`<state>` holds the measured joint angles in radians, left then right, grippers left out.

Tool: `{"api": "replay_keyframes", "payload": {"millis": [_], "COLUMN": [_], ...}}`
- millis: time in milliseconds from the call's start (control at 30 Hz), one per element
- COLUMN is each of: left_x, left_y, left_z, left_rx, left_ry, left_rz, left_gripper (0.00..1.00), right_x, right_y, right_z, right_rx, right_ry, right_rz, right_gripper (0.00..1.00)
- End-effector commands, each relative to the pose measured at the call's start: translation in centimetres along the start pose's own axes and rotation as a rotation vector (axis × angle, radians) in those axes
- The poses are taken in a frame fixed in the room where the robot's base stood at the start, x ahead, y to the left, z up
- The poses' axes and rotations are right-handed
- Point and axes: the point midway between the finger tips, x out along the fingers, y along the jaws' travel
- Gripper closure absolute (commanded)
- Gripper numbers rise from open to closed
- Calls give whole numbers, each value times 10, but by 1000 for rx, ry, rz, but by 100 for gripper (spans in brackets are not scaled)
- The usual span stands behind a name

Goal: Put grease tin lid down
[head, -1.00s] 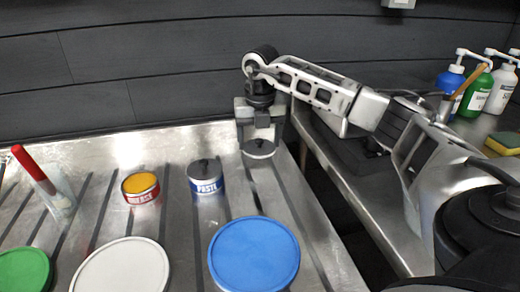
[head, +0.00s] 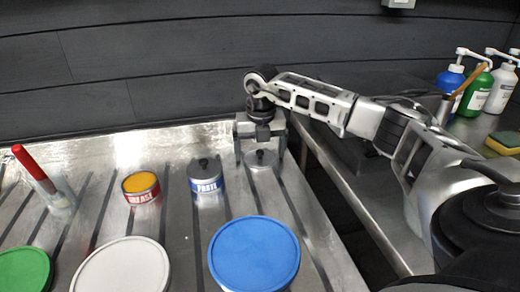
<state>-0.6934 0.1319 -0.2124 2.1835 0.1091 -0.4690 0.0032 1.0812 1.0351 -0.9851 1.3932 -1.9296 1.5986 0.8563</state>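The grease tin (head: 141,190) stands without a lid on the grooved metal worktop, its orange contents showing. A small round grey lid with a dark knob, the grease tin lid (head: 262,163), is flat at the worktop's far right. It appears to rest on the surface. My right gripper (head: 261,157) points down over the lid. Its fingers are spread wide, one on each side of the knob and apart from it. My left gripper is not in view.
A blue-banded paste tin (head: 206,184) with its lid on stands left of my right gripper. Large blue (head: 254,253), white (head: 122,268) and green (head: 24,271) lids are in front. A red-handled brush (head: 40,176) stands in a clear holder at left.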

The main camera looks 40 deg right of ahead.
Motion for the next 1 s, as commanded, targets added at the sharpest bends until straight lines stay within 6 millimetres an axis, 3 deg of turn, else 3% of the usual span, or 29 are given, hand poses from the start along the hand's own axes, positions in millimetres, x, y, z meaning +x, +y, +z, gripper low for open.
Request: {"api": "replay_keyframes", "payload": {"millis": [167, 267, 700, 1000], "left_x": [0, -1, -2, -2], "left_y": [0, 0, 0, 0], "left_z": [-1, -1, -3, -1], "left_rx": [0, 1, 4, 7], "left_ry": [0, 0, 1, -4], "left_rz": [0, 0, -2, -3], "left_gripper": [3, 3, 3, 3], "right_x": [-5, -17, -105, -122], "right_y": [0, 1, 1, 0], "right_z": [0, 1, 1, 0], "right_rx": [0, -1, 0, 0], "right_ry": [-1, -4, -3, 0], "right_rz": [1, 3, 2, 0], "right_gripper": [7, 7, 7, 7]}}
